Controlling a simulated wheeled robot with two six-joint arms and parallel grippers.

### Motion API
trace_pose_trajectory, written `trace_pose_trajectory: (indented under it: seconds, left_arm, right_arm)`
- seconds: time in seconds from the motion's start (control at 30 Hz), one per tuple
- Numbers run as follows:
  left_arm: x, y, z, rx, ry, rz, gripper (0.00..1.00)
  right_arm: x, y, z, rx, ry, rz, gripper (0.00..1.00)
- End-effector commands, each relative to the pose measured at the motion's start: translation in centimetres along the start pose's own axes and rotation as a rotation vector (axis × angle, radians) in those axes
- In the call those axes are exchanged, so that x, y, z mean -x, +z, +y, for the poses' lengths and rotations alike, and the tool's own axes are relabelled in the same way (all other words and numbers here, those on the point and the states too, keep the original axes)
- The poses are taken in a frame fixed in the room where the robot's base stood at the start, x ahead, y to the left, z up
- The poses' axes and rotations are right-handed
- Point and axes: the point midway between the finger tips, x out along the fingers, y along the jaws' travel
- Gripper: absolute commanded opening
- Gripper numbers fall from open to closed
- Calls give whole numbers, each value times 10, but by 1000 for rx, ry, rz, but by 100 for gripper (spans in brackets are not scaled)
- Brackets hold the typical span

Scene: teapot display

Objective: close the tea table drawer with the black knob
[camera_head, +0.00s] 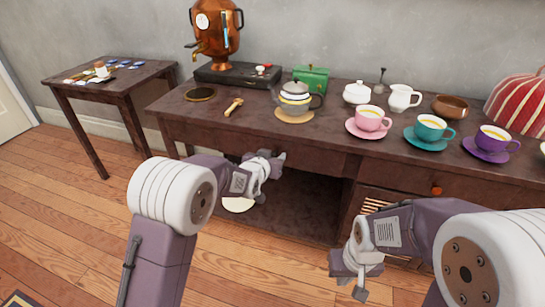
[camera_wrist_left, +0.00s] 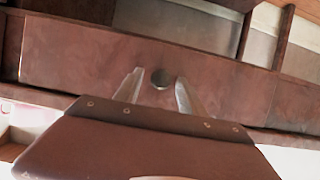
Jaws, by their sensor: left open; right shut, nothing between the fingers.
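The tea table (camera_head: 235,118) is dark brown wood, with a drawer front (camera_head: 318,162) below the middle of its top. My left gripper (camera_head: 281,158) is in front of this drawer front. In the left wrist view the round black knob (camera_wrist_left: 161,78) sits on the brown drawer front (camera_wrist_left: 225,88), between the tips of my open left gripper (camera_wrist_left: 158,92). I cannot tell whether the fingers touch it. In the head view the knob is hidden, and how far the drawer stands out is unclear. My right gripper (camera_head: 361,288) is shut and empty, low in front of the table's right part.
A second drawer with an orange knob (camera_head: 437,190) is at the table's right. A glass teapot (camera_head: 295,98), a pink cup (camera_head: 370,118), a teal cup (camera_head: 430,128) and a purple cup (camera_head: 494,138) stand on top. A side table (camera_head: 110,85) is at left.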

Motion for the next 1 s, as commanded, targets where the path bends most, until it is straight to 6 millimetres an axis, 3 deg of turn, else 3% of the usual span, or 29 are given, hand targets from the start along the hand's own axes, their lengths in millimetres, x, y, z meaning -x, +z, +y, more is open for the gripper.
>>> trace_pose_trajectory:
  seconds: [0.27, 0.7, 1.0]
  left_arm:
    - [7, -1, 0, 0, 0, -3, 48]
    - [85, -2, 0, 0, 1, -1, 48]
    - [91, 0, 0, 0, 0, -1, 48]
  right_arm:
    - [4, 0, 0, 0, 0, 0, 0]
    - [32, -3, -1, 0, 0, 0, 0]
    - [31, -3, -1, 0, 0, 0, 0]
